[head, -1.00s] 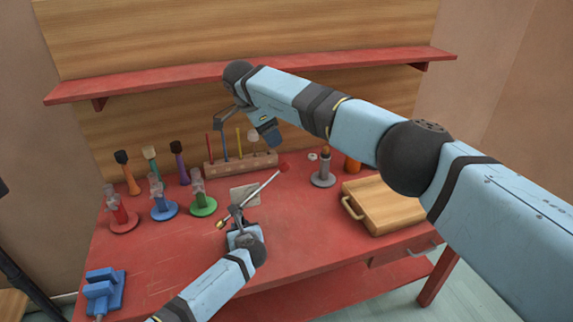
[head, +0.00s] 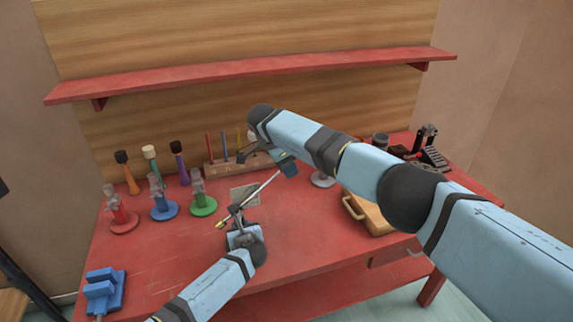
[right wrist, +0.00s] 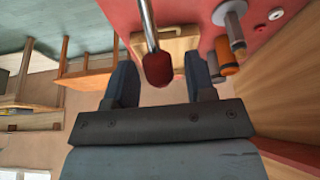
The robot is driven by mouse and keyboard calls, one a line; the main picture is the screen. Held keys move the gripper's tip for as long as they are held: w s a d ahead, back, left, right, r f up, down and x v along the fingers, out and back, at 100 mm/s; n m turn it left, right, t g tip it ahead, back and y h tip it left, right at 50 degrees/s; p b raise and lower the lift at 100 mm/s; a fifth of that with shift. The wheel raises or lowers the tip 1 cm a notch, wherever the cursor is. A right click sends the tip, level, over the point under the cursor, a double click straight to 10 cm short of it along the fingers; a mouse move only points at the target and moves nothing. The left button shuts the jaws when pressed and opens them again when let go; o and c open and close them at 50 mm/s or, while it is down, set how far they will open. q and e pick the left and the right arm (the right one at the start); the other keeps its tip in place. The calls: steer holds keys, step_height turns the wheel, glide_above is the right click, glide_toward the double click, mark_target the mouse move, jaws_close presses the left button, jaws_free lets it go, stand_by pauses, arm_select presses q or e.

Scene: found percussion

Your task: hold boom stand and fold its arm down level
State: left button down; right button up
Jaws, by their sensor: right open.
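The boom stand's arm (head: 258,192) slants up to the right from its pivot (head: 236,211), with a brass end at lower left. In the head view its upper end is hidden behind my right gripper (head: 286,167). In the right wrist view the arm's red tip (right wrist: 158,69) lies between the two spread fingers of my right gripper (right wrist: 160,84), with gaps on both sides. My left gripper (head: 239,226) is at the stand's post below the pivot. Its fingers and the stand's base are mostly hidden, so its grip is unclear.
Red, blue (head: 163,208) and green stands are at the left of the red table (head: 170,262), and a blue block (head: 104,290) is at front left. A rack with rods (head: 215,168) is behind. A wooden box (head: 366,214) is at right, partly behind my right arm. A shelf (head: 250,68) runs above.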

steer(key=shift+c, duration=0.5)
jaws_close()
steer(key=w+d+f+g+y, duration=0.1)
steer(key=d+f+y, duration=0.2)
steer(key=f, duration=0.4)
steer(key=shift+w+g+y, duration=0.15)
steer(key=shift+g+y, duration=0.15)
steer(key=shift+y, duration=0.4)
steer(key=shift+d+r, duration=0.1)
steer(key=shift+o, duration=0.5)
jaws_free()
